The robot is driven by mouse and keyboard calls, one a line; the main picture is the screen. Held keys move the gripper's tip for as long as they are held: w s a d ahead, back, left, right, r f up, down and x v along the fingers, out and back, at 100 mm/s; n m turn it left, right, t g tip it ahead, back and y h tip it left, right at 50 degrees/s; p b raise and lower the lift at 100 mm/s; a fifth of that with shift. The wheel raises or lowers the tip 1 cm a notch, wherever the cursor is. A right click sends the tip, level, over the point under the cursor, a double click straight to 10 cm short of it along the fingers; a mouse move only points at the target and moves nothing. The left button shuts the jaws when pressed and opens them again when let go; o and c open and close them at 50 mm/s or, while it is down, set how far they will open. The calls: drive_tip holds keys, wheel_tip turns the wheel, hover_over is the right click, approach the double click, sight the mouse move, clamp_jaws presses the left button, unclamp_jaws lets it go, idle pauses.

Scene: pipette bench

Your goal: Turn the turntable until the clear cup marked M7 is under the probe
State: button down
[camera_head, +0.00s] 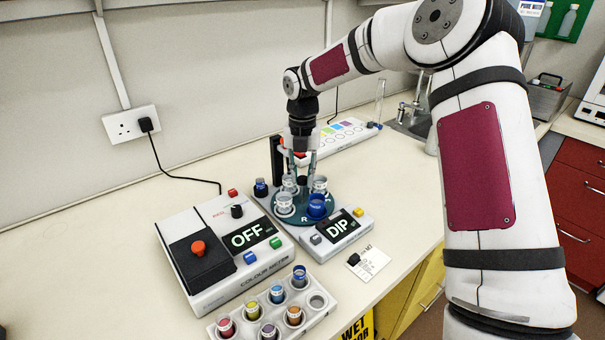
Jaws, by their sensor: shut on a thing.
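The round dark-green turntable (303,221) sits on a white device whose screen reads DIP (340,228). Clear cups stand on it at front left (284,205), back left (289,184) and right (320,185). A blue cup (317,207) stands at front right. I cannot read M7 on any cup. My gripper (301,176) points down over the turntable's middle, its fingers shut on the dark centre knob (301,182). A black post (276,160) rises behind the turntable at left. The probe's tip is hidden or too small to tell.
A colour meter (222,248) reading OFF stands left of the turntable. A rack (267,315) with several coloured vials is in front. A small card (372,261) lies at right. A white strip with coloured patches (345,130) lies behind. Bench at far left is clear.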

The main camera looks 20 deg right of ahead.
drive_tip(key=shift+s, duration=0.1)
idle(0.4)
drive_tip(key=c, duration=1.3)
unclamp_jaws()
drive_tip(key=shift+r, duration=0.1)
wheel_tip(320, 180, up, 12)
drive_tip(key=shift+f, duration=0.1)
